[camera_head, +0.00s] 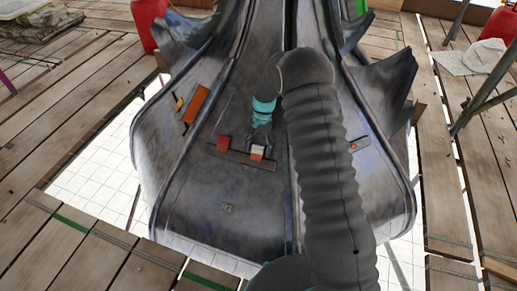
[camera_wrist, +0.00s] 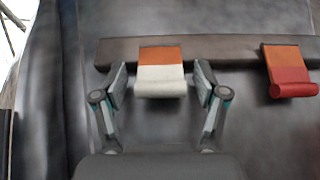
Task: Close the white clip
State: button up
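The white clip (camera_head: 257,153) sits on a dark bar (camera_head: 238,162) on the grey metal spire. In the wrist view the white clip (camera_wrist: 161,80) has an orange upper part and a white rolled lower edge. My gripper (camera_head: 261,136) is right at the clip in the head view. In the wrist view my gripper (camera_wrist: 161,92) is open, with one finger on each side of the clip and a small gap at each side. I cannot tell whether the fingers touch the clip, or how far its flap stands out.
A red clip (camera_wrist: 291,75) sits on the same bar; the red clip (camera_head: 223,143) is left of the white one in the head view. An orange bar (camera_head: 196,104) is on the left panel. Wooden planks (camera_head: 70,110) surround the spire. My arm hides part of its right side.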

jog(key=shift+r, duration=0.1)
jog(key=v, duration=1.1)
jog(key=shift+r, duration=0.4)
jog(key=shift+d, duration=0.1)
notch_tip(320, 180, up, 3)
jog(key=t+h+b, duration=0.1)
jog(key=t, duration=0.3)
send_over(257, 146)
jog(key=f, duration=0.9)
jog(key=f+b, duration=0.1)
jog(key=f, duration=0.3)
jog(key=shift+s+f, duration=0.25)
jog(key=shift+f, duration=0.1)
jog(key=shift+d, duration=0.1)
jog(key=c, duration=1.1)
jog(key=shift+w, duration=0.1)
jog(key=shift+c, duration=0.2)
